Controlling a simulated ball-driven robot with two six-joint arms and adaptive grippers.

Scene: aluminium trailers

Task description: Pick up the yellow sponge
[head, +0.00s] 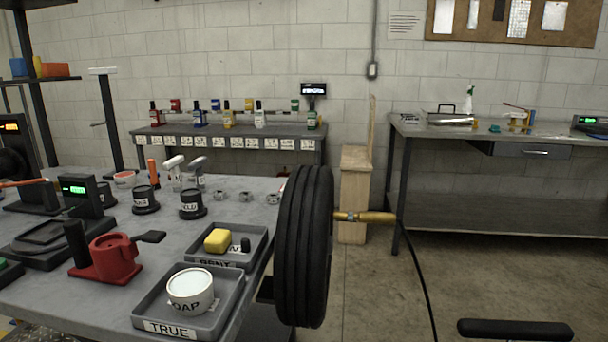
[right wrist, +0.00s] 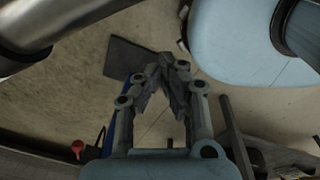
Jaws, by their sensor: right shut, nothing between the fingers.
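The yellow sponge (head: 217,240) lies in a grey tray (head: 262,241) whose front label is partly covered, on the grey workbench in the head view. A small dark cylinder (head: 245,245) stands beside it in the same tray. My right gripper (right wrist: 170,68) shows in the right wrist view with its fingertips together and nothing between them, above the floor and away from the sponge. My left gripper is not in either view.
A tray labelled TRUE (head: 172,327) holding a white soap tub (head: 190,290) is in front of the sponge's tray. A black tyre (head: 304,246) stands close on the right. A red device (head: 112,257) is at left.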

